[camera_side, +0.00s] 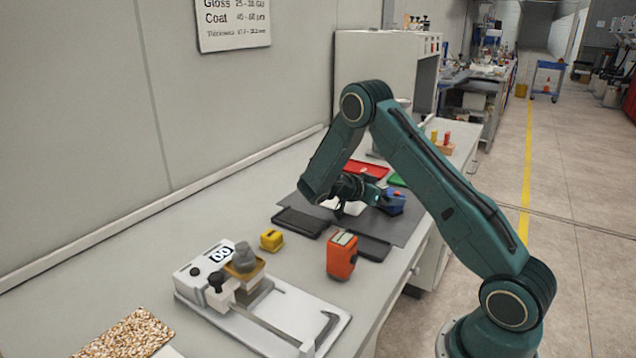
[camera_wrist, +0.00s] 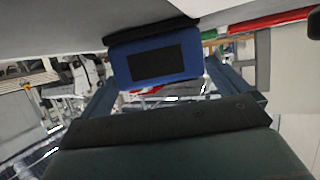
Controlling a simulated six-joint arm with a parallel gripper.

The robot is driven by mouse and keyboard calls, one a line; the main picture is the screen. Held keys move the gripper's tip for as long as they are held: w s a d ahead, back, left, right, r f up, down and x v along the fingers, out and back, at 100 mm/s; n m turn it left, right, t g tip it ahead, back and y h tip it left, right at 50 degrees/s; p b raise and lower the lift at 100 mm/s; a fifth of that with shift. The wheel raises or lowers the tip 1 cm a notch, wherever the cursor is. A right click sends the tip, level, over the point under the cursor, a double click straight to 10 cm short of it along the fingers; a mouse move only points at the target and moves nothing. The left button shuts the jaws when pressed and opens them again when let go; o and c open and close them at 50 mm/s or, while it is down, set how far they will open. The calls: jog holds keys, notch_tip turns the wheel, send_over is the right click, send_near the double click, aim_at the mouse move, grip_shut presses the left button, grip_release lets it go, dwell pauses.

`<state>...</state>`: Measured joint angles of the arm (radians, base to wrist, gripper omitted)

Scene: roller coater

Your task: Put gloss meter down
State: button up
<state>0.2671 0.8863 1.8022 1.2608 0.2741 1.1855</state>
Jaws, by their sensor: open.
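A blue block-shaped device, apparently the gloss meter (camera_side: 393,201), is at the right side of the dark grey mat (camera_side: 402,228) in the side view. In the wrist view the blue device (camera_wrist: 155,62), with a dark rectangular panel on its face, lies between the finger ends. My gripper (camera_side: 378,197) reaches it from the left, low over the mat. It is open, with a finger on either side of the device in the wrist view. Whether the fingers touch the device, and its exact contact with the mat, cannot be told.
Black trays (camera_side: 300,222) lie on the mat's near side. An orange device (camera_side: 341,257) and a yellow block (camera_side: 271,240) stand nearer. A roller coater (camera_side: 310,318) fills the bench front. A red tray (camera_side: 366,169) lies behind my gripper. The bench edge is at right.

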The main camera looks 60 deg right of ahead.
aim_at(387, 189)
jog(key=shift+x, duration=1.25)
jog(key=shift+a, duration=0.1)
jog(key=c, duration=1)
jog(key=shift+c, duration=0.2)
jog(key=shift+r, duration=0.2)
notch_tip(387, 189, up, 20)
jog(key=shift+w+f, duration=0.15)
